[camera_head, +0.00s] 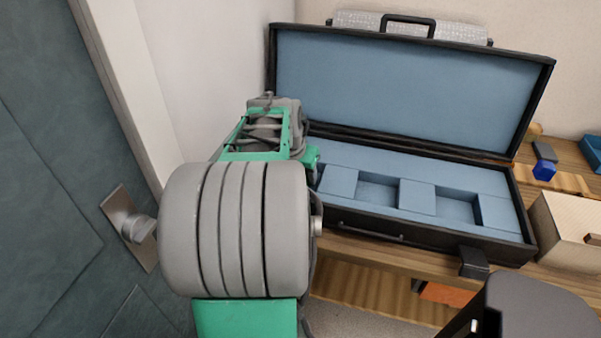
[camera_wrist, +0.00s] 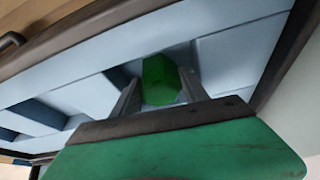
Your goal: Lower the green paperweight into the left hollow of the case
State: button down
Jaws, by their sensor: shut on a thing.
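The open case (camera_head: 415,232) is dark outside with a pale blue lining, and its lid stands up at the back. Two square hollows show in the head view, a middle one (camera_head: 376,192) and a right one (camera_head: 457,208). The case's left end is hidden behind my arm. My gripper (camera_wrist: 161,90) is shut on the green paperweight (camera_wrist: 160,78), which sits between the two fingers in the wrist view. Lining with a recess edge lies behind the paperweight. I cannot tell whether its lower end is above or inside the hollow. In the head view my arm hides gripper and paperweight.
The case stands on a wooden bench against the wall. To its right are a blue block (camera_head: 544,170) and a light brown box (camera_head: 572,228). A dark green door with a metal handle (camera_head: 134,226) is close on the left. An orange thing (camera_head: 447,293) lies below.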

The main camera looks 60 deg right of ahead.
jog(key=c, duration=0.5)
grip_release()
jog(key=shift+f, duration=0.1)
